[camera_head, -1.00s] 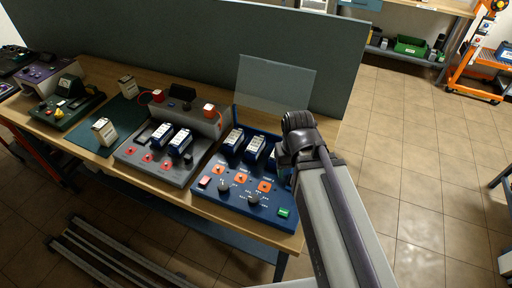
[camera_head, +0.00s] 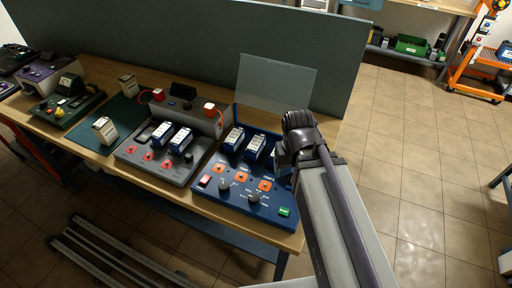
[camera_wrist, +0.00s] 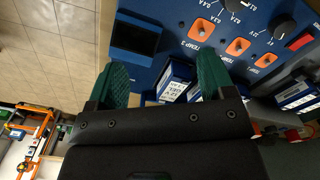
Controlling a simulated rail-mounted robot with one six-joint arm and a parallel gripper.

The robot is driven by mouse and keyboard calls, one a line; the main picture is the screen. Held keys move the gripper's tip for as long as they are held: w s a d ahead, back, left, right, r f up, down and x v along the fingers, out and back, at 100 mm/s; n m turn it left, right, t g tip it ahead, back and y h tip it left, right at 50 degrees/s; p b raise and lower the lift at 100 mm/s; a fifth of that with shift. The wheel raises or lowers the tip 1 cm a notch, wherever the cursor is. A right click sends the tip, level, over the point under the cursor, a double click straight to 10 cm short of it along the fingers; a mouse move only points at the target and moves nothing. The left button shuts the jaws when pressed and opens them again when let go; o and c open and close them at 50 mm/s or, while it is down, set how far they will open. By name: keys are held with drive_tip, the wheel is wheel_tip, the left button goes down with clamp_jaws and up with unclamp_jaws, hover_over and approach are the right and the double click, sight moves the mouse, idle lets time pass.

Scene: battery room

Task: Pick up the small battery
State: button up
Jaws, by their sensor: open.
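In the wrist view my gripper (camera_wrist: 160,82) has its two green fingers spread apart. A blue battery with a white printed label (camera_wrist: 176,82) shows between them, closer to the right finger; whether a finger touches it cannot be told. Another blue and white battery (camera_wrist: 296,95) stands further right. In the head view two blue and white batteries (camera_head: 233,139) (camera_head: 254,147) stand at the back of the blue station (camera_head: 232,190). My wrist hides the right part of that row, and the fingertips are not clear there. Which battery is the small one cannot be told for sure.
A grey station (camera_head: 150,165) with two blue and white batteries stands left of the blue one. Two cream batteries (camera_head: 104,131) (camera_head: 128,85) stand around the dark green mat (camera_head: 122,112). A clear panel (camera_head: 276,84) rises behind the blue station. Knobs and orange sockets cover its front.

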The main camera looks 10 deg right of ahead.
drive_tip(key=w+a+m, duration=0.1)
drive_tip(key=w+a, duration=0.2)
drive_tip(key=w, duration=0.4)
drive_tip(key=w+a, duration=0.3)
drive_tip(key=w, duration=0.5)
drive_tip(key=m, duration=0.2)
hover_over(256, 142)
drive_tip(key=shift+s+d+r, duration=0.15)
drive_tip(key=shift+d, duration=0.05)
drive_tip(key=shift+w+a+m, duration=0.1)
drive_tip(key=shift+w+m, duration=0.65)
drive_tip(key=shift+m, duration=0.35)
drive_tip(key=shift+s+m, duration=0.4)
drive_tip(key=shift+m, duration=0.1)
drive_tip(key=shift+s, duration=0.15)
wheel_tip(256, 142, down, 11)
drive_tip(key=b, duration=1)
drive_tip(key=shift+b, duration=0.4)
drive_tip(key=shift+r, duration=0.15)
drive_tip(key=c, duration=1.4)
